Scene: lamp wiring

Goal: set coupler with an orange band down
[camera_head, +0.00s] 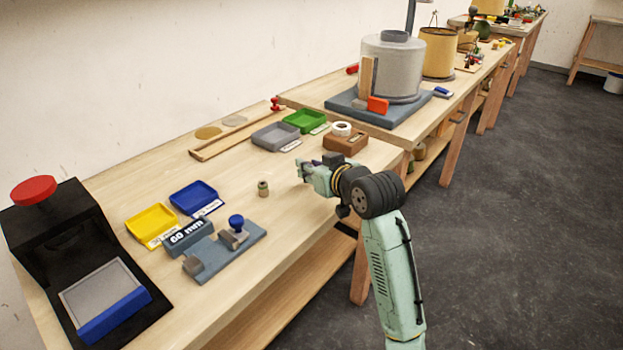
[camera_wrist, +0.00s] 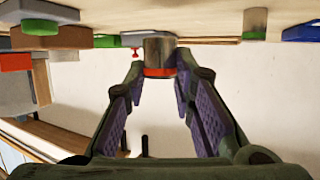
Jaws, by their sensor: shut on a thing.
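The coupler with an orange band (camera_wrist: 159,52) is a short grey-brown cylinder between the fingertips in the wrist view, where the table shows at the top of the picture. My gripper (camera_wrist: 160,75) is shut on it near its banded end. The coupler's other end is at the tabletop; I cannot tell whether it touches. In the head view my gripper (camera_head: 303,171) is low over the near table, left of the brown block, and the held coupler cannot be made out.
A second coupler with a green band (camera_head: 263,188) stands left of my gripper. A brown block with a white ring (camera_head: 345,143) is close on the right. Grey (camera_head: 275,136) and green trays (camera_head: 305,121) lie behind. A blue-grey fixture (camera_head: 225,250) is front left.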

